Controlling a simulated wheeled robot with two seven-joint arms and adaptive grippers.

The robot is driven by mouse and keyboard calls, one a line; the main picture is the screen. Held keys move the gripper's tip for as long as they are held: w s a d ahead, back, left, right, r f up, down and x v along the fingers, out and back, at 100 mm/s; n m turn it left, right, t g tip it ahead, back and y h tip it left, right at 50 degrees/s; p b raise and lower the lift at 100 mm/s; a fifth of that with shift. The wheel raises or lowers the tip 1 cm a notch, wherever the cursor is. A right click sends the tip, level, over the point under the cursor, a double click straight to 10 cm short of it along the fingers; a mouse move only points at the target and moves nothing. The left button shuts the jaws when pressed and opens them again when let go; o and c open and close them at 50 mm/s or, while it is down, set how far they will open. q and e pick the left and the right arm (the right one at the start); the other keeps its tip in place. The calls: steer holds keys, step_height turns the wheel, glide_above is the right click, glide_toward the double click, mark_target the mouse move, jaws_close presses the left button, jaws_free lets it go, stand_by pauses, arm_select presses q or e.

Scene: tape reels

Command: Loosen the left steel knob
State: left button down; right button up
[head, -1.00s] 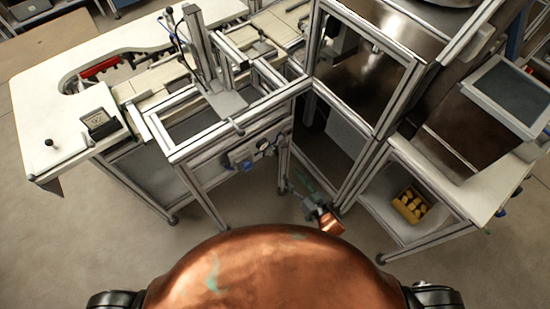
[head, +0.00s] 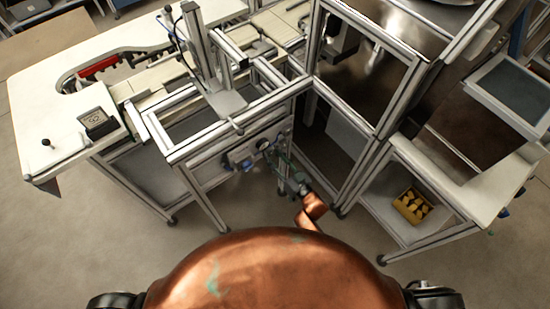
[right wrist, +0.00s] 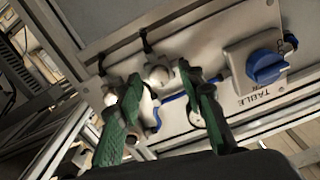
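A light panel (right wrist: 222,35) on the machine frame fills much of the right wrist view and carries small round steel knobs. One shiny steel knob (right wrist: 158,76) shows between the fingertips, and another (right wrist: 110,98) is partly behind the left green finger. I cannot tell for certain which is the left knob. My right gripper (right wrist: 165,78) is open, its two green fingers spread and pointing at the panel. No contact is clear. In the head view my right gripper (head: 279,162) is at the right part of the panel (head: 247,152). My left gripper is out of view.
A blue rotary switch (right wrist: 265,66) marked TABLE sits on the panel right of the fingers, with blue tubing near the knobs. Frame posts (head: 345,190) stand close right of my right arm. A yellow bin (head: 412,206) lies on the lower shelf at right.

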steer(key=shift+c, duration=0.7)
jaws_close()
steer(key=shift+n, duration=0.4)
steer(key=n, duration=0.6)
steer(key=shift+f+n+b, duration=0.1)
steer(key=shift+n+b, duration=0.2)
steer(key=n+b, duration=0.1)
steer(key=n, duration=0.3)
steer(key=shift+s, duration=0.1)
steer(key=shift+n+b, duration=0.5)
steer(key=shift+n, duration=1.3)
steer(key=shift+a, duration=0.1)
